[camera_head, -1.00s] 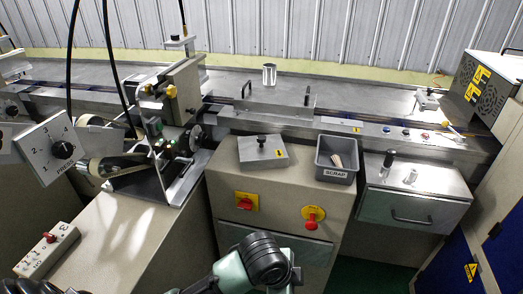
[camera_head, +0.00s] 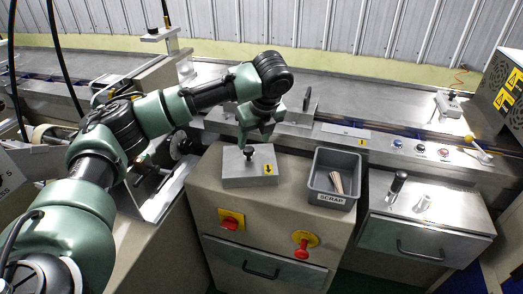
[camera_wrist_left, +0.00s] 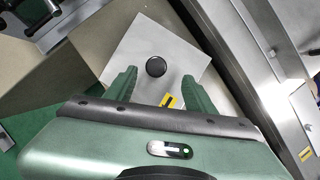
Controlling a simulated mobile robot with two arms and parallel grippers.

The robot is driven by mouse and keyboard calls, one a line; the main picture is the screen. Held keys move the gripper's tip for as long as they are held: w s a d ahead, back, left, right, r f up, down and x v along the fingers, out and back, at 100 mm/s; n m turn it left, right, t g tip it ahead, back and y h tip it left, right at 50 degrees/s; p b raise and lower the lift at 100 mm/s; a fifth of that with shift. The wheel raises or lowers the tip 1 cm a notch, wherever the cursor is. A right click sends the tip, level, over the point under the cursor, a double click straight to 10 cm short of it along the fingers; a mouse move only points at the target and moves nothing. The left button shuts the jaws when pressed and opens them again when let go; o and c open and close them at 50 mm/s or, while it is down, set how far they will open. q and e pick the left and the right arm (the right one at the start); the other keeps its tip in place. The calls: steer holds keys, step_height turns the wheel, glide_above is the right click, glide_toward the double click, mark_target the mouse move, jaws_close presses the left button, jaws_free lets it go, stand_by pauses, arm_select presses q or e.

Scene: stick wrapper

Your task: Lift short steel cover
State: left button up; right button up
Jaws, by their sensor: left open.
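The short steel cover (camera_head: 250,168) is a flat steel plate with a black knob (camera_head: 249,151) and a yellow arrow label. It lies on the beige cabinet top, left of the scrap bin. My left gripper (camera_head: 254,140) is above the cover, its fingers close over the knob. In the left wrist view the gripper (camera_wrist_left: 155,85) is open, and its two fingers point toward the cover (camera_wrist_left: 135,48) with the round black knob (camera_wrist_left: 155,67) in the gap, just beyond the tips. Contact with the knob does not show. My right gripper is not in view.
A grey scrap bin (camera_head: 333,178) with several sticks in it stands just right of the cover. A steel rail with buttons (camera_head: 420,148) runs behind. A taller steel cover with handles (camera_head: 291,110) stands behind my gripper. A steel box with a black-handled lever (camera_head: 397,185) is at the right.

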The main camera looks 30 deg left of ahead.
mark_target(249, 149)
arm_select(q)
steer(key=shift+a, duration=0.3)
steer(key=shift+s+a+f, duration=0.25)
steer(key=shift+s+f, duration=0.25)
steer(key=shift+s, duration=0.05)
steer(key=shift+w+p+x, duration=0.2)
steer(key=shift+p+x, duration=0.15)
steer(key=shift+x, duration=0.7)
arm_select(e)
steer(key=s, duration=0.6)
arm_select(q)
steer(key=x, duration=0.2)
steer(key=shift+w+f, duration=0.35)
steer(key=shift+a+f, duration=0.15)
steer(key=shift+f, duration=0.1)
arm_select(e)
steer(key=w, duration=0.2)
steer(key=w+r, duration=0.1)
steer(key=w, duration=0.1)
arm_select(q)
steer(key=c, duration=1)
jaws_close()
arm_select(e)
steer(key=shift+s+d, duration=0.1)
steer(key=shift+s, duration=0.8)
